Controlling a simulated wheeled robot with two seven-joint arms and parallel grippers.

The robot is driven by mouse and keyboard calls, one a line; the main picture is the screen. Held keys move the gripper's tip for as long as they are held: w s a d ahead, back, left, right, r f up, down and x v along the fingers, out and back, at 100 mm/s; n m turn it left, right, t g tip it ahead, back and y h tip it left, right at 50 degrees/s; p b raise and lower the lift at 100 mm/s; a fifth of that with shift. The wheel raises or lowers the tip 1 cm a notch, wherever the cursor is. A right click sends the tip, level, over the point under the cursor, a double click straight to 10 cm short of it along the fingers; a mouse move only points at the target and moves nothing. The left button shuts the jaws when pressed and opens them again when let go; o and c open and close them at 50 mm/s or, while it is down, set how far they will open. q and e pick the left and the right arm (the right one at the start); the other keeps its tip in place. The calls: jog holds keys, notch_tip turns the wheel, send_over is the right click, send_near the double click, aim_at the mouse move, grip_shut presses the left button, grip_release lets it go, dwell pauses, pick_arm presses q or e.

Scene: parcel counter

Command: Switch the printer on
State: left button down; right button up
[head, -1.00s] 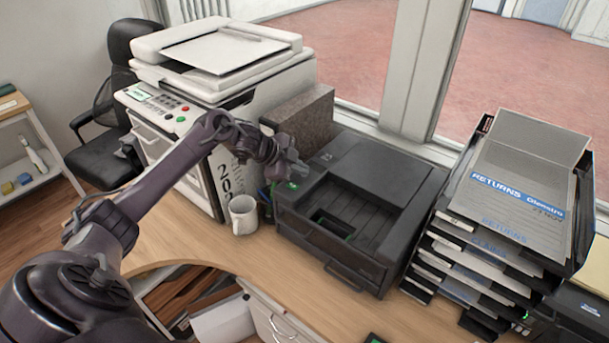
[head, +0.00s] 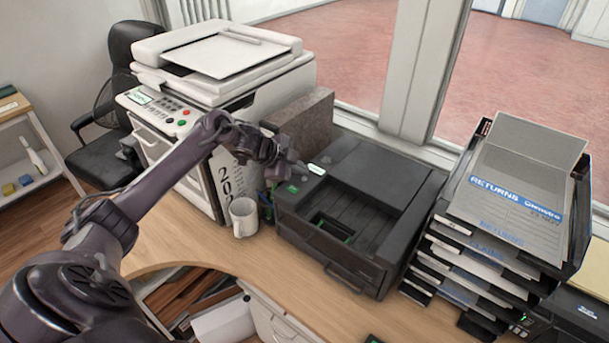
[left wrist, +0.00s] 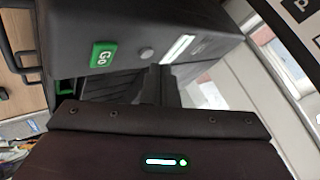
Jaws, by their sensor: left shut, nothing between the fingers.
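The black printer (head: 345,200) stands on the counter beside a mug. A green Go button (left wrist: 103,55), a grey round button (left wrist: 147,53) and a lit whitish display (left wrist: 178,48) sit on its panel in the left wrist view. The lit display also shows in the head view (head: 317,169), and the green button (head: 293,189) is at the printer's left corner. My left gripper (head: 290,166) is shut and empty at the panel, close to the buttons. Its fingers (left wrist: 166,85) show dark in the left wrist view; I cannot tell whether they touch the printer. My right gripper is not in view.
A white mug (head: 243,216) stands left of the printer. A large white copier (head: 220,75) and a brown box (head: 303,118) are behind my left arm. A stack of trays (head: 490,225) stands to the right. Some bare counter (head: 225,265) lies in front.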

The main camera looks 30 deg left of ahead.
aim_at(300, 180)
pick_arm(q)
jog(key=shift+r, duration=0.15)
notch_tip(300, 180, up, 6)
jog(key=p, duration=0.5)
dwell(0.5)
